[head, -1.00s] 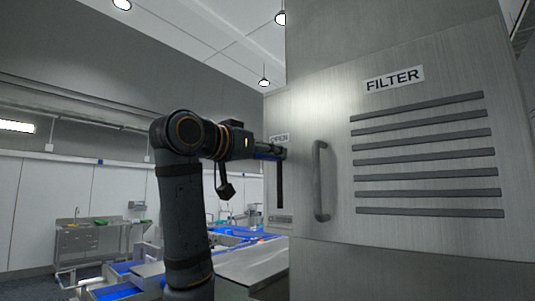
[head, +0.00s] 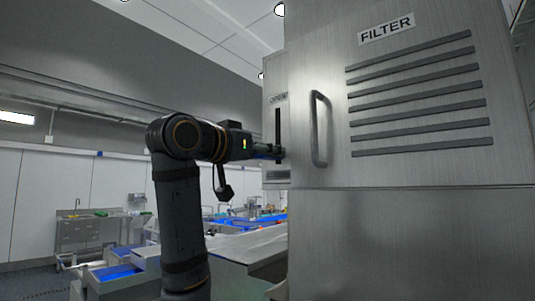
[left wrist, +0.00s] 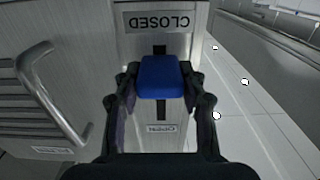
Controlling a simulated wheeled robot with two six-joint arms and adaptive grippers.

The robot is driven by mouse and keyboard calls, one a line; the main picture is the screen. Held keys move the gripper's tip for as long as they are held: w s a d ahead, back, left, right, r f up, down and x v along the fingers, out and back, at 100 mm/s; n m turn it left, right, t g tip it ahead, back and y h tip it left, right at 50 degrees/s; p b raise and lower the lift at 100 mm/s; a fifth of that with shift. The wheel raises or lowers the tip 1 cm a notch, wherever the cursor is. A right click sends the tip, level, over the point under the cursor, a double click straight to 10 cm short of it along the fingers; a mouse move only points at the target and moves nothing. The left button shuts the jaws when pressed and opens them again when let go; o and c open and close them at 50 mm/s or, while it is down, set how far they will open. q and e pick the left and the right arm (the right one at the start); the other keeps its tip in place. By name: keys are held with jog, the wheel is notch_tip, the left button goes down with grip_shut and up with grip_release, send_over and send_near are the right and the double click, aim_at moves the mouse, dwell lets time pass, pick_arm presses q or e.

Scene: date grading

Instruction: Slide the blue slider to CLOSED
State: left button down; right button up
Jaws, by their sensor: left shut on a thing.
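The blue slider (left wrist: 160,78) sits in a dark vertical slot (left wrist: 161,108) on a metal panel. My left gripper (head: 270,152) has its fingers on both sides of the slider and is shut on it. In the left wrist view, which is upside down, the CLOSED label (left wrist: 160,21) is just past the slider, with a short piece of slot between. The OPEN label (left wrist: 160,128) is at the other end. In the head view the slot (head: 278,122) runs up from the gripper to the upper label (head: 278,98); the fingers mostly hide the slider. My right gripper is out of view.
A steel cabinet door marked FILTER (head: 386,28) stands right of the slot, with a protruding handle (head: 318,128) close to my left gripper. A metal bench and blue-lit trays (head: 118,273) lie lower left. Open room is left of the panel.

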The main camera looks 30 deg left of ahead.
pick_arm(q)
jog(key=c, duration=1)
grip_release()
jog(key=shift+f, duration=0.25)
jog(key=shift+o, duration=1.2)
jog(key=shift+s, duration=0.1)
jog(key=shift+r, duration=0.1)
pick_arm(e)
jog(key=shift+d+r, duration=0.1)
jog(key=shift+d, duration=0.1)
pick_arm(q)
jog(key=shift+s, duration=0.1)
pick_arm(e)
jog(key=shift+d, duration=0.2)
pick_arm(q)
jog(key=s, duration=1.1)
jog(key=shift+s+a, duration=0.4)
jog(key=shift+a, duration=0.05)
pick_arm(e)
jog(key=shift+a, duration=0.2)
